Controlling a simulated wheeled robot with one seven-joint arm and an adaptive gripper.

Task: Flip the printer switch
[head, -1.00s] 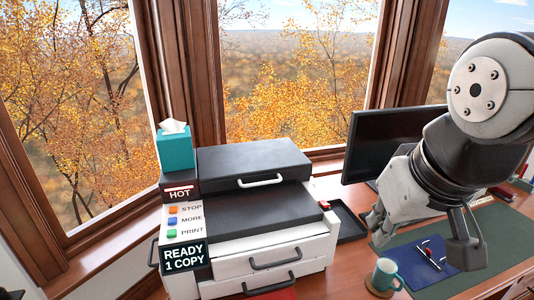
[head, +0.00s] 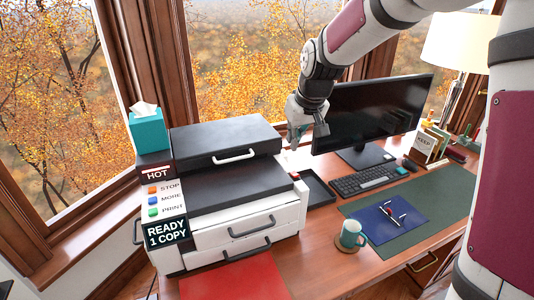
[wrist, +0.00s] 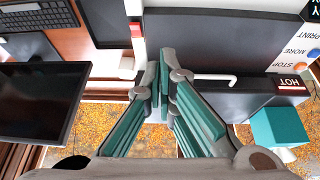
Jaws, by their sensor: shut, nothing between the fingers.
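The printer (head: 240,205) stands on the desk, white with dark lids, drawers and a front panel of STOP, MORE and PRINT buttons. A small red switch (head: 295,176) sits on its right edge, next to the dark upper lid. The switch also shows in the wrist view (wrist: 136,29), above and left of the fingertips. My gripper (head: 307,140) hangs beyond the switch, near the printer's back right corner and in front of the monitor. In the wrist view my gripper (wrist: 161,60) has its teal-padded fingers together and empty. It looks apart from the switch.
A dark tray (head: 318,190) lies right of the printer, with the monitor (head: 365,112) and keyboard (head: 366,180) beyond. A teal mug (head: 352,234) stands near the front. A teal tissue box (head: 148,130) sits on the printer's left. Windows are behind.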

